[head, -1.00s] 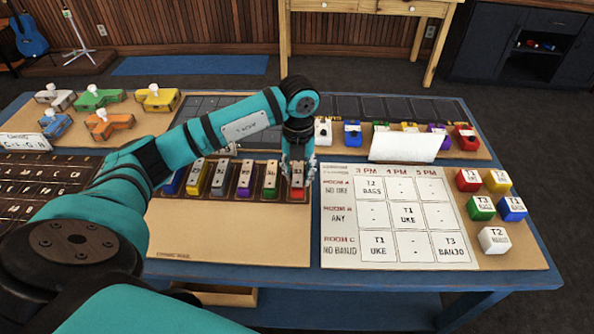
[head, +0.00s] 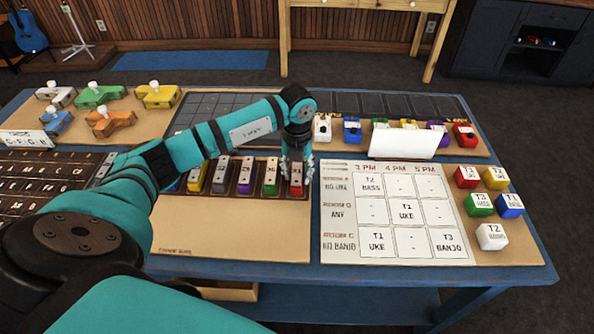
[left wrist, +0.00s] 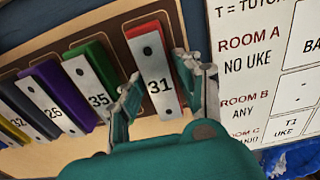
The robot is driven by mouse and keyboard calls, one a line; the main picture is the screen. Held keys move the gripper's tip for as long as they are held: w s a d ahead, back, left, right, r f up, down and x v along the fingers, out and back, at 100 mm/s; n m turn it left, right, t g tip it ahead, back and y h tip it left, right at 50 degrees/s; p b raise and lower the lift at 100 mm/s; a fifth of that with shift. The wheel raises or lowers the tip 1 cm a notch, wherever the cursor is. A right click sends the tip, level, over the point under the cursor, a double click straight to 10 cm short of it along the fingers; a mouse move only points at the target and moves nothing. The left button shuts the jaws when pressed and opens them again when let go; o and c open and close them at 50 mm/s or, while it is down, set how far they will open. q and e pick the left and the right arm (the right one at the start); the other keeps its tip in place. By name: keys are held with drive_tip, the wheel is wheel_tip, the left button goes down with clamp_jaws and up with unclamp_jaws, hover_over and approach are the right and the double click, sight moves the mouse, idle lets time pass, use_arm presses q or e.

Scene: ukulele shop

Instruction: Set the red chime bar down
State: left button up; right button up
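The red chime bar (head: 297,187) has a silver plate marked 31 and lies at the right end of the row in the dark rack (head: 232,194). In the left wrist view the red chime bar (left wrist: 155,75) lies between the fingers of my left gripper (left wrist: 158,78). The fingers are apart, with a gap to the bar on the left side; the right finger is close to its edge. In the head view my left gripper (head: 297,170) is over the far part of the bar. My right gripper is not in view.
The green bar (head: 270,178) lies just left of the red one, with purple and other bars beyond. A printed schedule board (head: 340,225) is close on the right. Colored blocks (head: 490,236) stand farther right. The tan board in front of the rack (head: 230,235) is clear.

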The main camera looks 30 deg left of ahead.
sight(297, 171)
use_arm(q)
drive_tip(key=shift+o, duration=1.3)
drive_tip(key=shift+r, duration=0.2)
wheel_tip(297, 171, up, 12)
drive_tip(key=b, duration=0.1)
